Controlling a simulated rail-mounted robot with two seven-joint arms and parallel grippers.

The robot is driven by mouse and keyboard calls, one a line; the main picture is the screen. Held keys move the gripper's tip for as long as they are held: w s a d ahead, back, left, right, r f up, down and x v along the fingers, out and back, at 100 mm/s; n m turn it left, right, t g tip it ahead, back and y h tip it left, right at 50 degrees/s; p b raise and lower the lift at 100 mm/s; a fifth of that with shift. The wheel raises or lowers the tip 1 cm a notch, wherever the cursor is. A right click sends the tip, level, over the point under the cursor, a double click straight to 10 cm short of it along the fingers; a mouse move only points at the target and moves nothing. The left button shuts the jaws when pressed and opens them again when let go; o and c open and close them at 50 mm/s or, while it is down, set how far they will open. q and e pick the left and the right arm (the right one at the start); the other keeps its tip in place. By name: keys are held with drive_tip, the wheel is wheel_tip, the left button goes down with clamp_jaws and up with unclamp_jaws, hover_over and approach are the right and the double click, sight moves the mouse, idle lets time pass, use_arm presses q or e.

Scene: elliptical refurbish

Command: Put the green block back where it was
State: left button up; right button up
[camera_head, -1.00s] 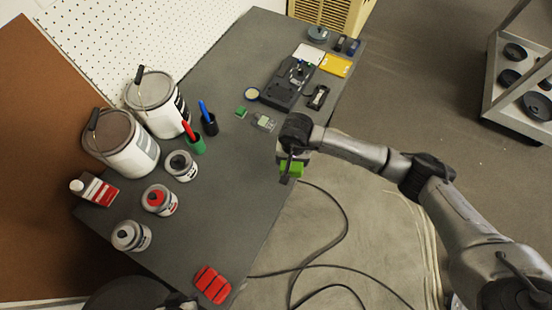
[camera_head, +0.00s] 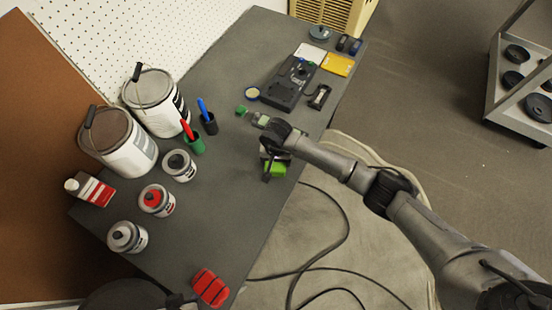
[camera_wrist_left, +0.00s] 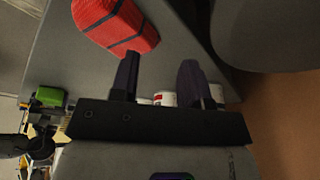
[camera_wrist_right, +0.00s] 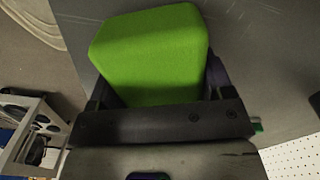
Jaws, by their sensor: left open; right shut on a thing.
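The green block (camera_head: 279,171) is in my right gripper (camera_head: 267,168), near the right edge of the grey workbench (camera_head: 215,225). In the right wrist view the green block (camera_wrist_right: 150,55) fills the space between the fingers of my right gripper (camera_wrist_right: 155,88), which is shut on it. I cannot tell from these views how high the block is above the bench. My left gripper (camera_wrist_left: 158,80) is open and empty in the left wrist view, close to a red block with dark bands (camera_wrist_left: 115,25). The green block also shows small there (camera_wrist_left: 50,97).
The red block (camera_head: 210,288) lies at the bench's near corner. Paint cans (camera_head: 118,142), small jars (camera_head: 157,200) and pen cups (camera_head: 194,145) stand on the left. A dark device (camera_head: 293,84) and a small green piece (camera_head: 241,110) lie farther back. The middle of the bench is clear.

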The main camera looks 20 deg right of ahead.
use_arm(q)
drive_tip(key=shift+a, duration=0.1)
use_arm(e)
drive_tip(key=shift+r, duration=0.1)
use_arm(q)
drive_tip(key=shift+f, duration=0.2)
use_arm(e)
drive_tip(key=shift+f, duration=0.2)
drive_tip(key=o, duration=0.9)
use_arm(q)
drive_tip(key=shift+r, duration=0.1)
drive_tip(key=shift+d+r, duration=0.15)
drive_tip(key=shift+d, duration=0.05)
use_arm(e)
drive_tip(key=shift+r, duration=0.2)
use_arm(q)
drive_tip(key=shift+r, duration=0.1)
use_arm(e)
drive_tip(key=shift+r, duration=0.35)
use_arm(q)
drive_tip(key=shift+a+r+p, duration=0.15)
drive_tip(key=shift+r+p, duration=0.75)
drive_tip(key=shift+p, duration=0.15)
use_arm(e)
wheel_tip(320, 180, up, 11)
drive_tip(key=shift+r, duration=0.15)
